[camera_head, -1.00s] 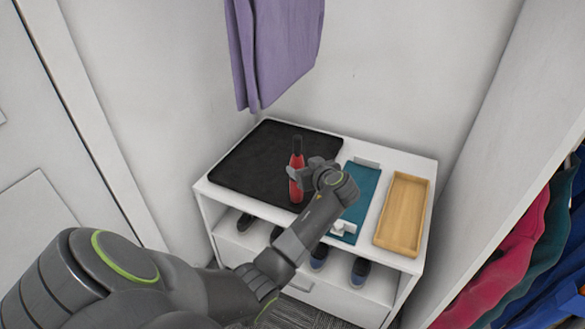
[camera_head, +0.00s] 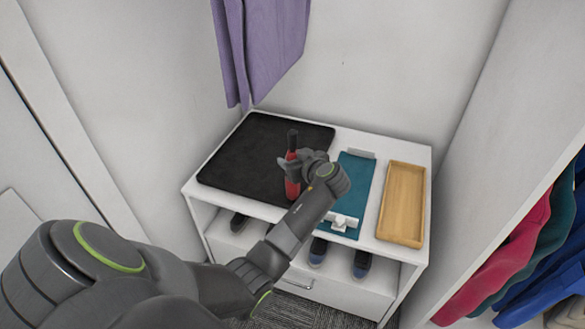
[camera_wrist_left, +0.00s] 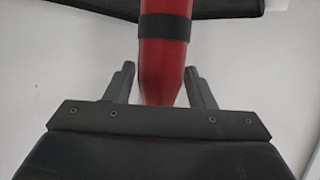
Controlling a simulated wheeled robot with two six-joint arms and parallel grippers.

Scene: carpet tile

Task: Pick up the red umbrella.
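The red umbrella (camera_head: 292,187) is folded and upright, with a dark handle at its top, near the front right part of the black mat (camera_head: 235,178). My left gripper (camera_head: 293,165) comes in from the right side of it and is around its middle. In the left wrist view the red umbrella (camera_wrist_left: 165,70), with a dark band, lies between the two fingers of the left gripper (camera_wrist_left: 160,75). My right gripper is not in view.
On the white cabinet (camera_head: 372,250), a teal clipboard (camera_head: 352,185) and an empty wooden tray (camera_head: 403,205) lie right of the mat. Shoes (camera_head: 318,252) stand on the shelf below. A purple cloth (camera_head: 262,50) hangs above; clothes (camera_head: 520,250) hang at the right.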

